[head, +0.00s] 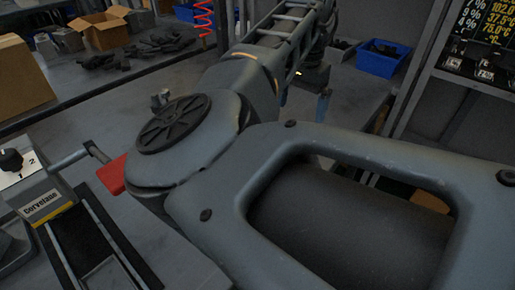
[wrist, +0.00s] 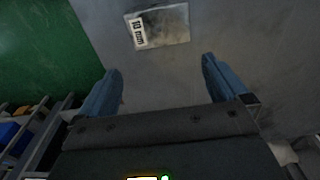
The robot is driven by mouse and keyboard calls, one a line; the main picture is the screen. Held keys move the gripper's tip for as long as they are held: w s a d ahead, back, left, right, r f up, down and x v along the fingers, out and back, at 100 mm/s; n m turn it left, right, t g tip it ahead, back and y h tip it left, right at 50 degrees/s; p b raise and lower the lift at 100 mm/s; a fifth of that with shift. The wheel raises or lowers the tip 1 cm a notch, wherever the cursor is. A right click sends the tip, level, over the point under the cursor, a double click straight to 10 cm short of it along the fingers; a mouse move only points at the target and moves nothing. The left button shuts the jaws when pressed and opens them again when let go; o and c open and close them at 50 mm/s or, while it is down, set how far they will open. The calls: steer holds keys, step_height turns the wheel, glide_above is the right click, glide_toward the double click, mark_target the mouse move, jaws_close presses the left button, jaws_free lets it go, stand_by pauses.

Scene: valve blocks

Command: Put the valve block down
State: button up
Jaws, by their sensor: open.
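My gripper (wrist: 160,66) shows in the wrist view with its two blue fingers wide apart and nothing between them. Ahead of the fingertips, a flat-looking grey square piece (wrist: 169,27) with a white "10 mm" label lies on the grey surface, apart from both fingers. I cannot tell whether this piece is the valve block. In the head view my arm covers much of the picture. A blue finger of my gripper (head: 322,105) shows beyond the arm, over the grey bench. No valve block can be made out there.
A blue bin (head: 381,60) stands at the back right, near a shelf under a lit display (head: 487,25). Cardboard boxes (head: 105,28) and dark parts lie at the back left. A device with a black knob (head: 11,160) and a red-ended lever (head: 112,175) stand at the left.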

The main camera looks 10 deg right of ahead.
steer(key=a, duration=0.1)
steer(key=s+a, duration=0.1)
steer(key=shift+a+f+g+y, duration=0.15)
steer(key=shift+a+g+y, duration=0.15)
steer(key=shift+a, duration=0.05)
steer(key=shift+a+f, duration=0.1)
steer(key=shift+f, duration=0.75)
steer(key=f, duration=0.5)
steer(key=shift+s+d+f, duration=0.1)
steer(key=shift+d+f, duration=0.1)
steer(key=shift+f, duration=0.2)
steer(key=c, duration=1.1)
steer(key=shift+c, duration=0.6)
steer(key=shift+r, duration=0.1)
steer(key=shift+r, duration=0.1)
